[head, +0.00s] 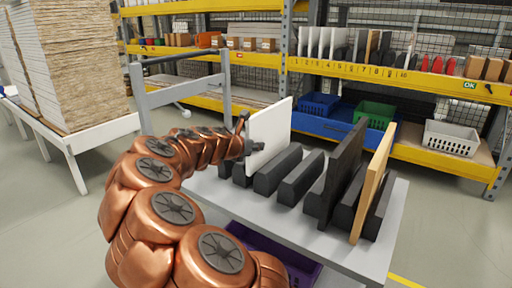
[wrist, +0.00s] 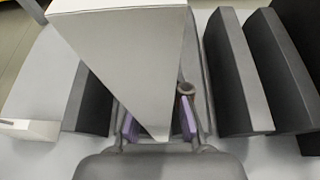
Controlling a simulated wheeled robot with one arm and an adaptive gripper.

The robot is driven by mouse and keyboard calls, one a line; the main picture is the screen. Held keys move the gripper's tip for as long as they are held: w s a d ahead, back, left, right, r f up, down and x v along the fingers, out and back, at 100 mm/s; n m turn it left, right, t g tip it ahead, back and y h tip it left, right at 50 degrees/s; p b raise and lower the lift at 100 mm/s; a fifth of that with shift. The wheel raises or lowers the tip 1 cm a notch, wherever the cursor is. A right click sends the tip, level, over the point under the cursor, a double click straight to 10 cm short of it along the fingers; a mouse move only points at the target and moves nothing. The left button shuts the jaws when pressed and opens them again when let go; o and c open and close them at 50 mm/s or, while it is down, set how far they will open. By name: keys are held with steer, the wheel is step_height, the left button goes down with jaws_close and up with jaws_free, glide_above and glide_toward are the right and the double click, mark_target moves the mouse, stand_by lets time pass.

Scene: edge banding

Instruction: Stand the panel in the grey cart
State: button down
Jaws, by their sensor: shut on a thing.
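A white panel (head: 268,135) stands upright at the left end of the grey cart (head: 290,222). My gripper (head: 251,147) is shut on its near edge. In the wrist view the white panel (wrist: 135,60) lies between the two purple finger pads of my gripper (wrist: 159,124). Dark blocks stand on both sides of it, one at its left (wrist: 92,103) and others at its right (wrist: 233,75). The panel's lower edge is hidden behind the blocks and my gripper, so I cannot tell whether it touches the cart top.
A black panel (head: 343,170) and a light wood panel (head: 373,182) stand at the cart's right, among dark blocks (head: 300,177). A purple bin (head: 300,270) is below. Shelves with a green bin (head: 375,114) stand behind. A board stack (head: 75,65) is at the left.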

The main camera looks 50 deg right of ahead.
step_height(320, 180, down, 2)
steer(key=shift+b, duration=0.95)
steer(key=shift+f+p, duration=0.6)
steer(key=shift+f, duration=0.65)
steer(key=c, duration=1.1)
jaws_free()
steer(key=shift+v, duration=6)
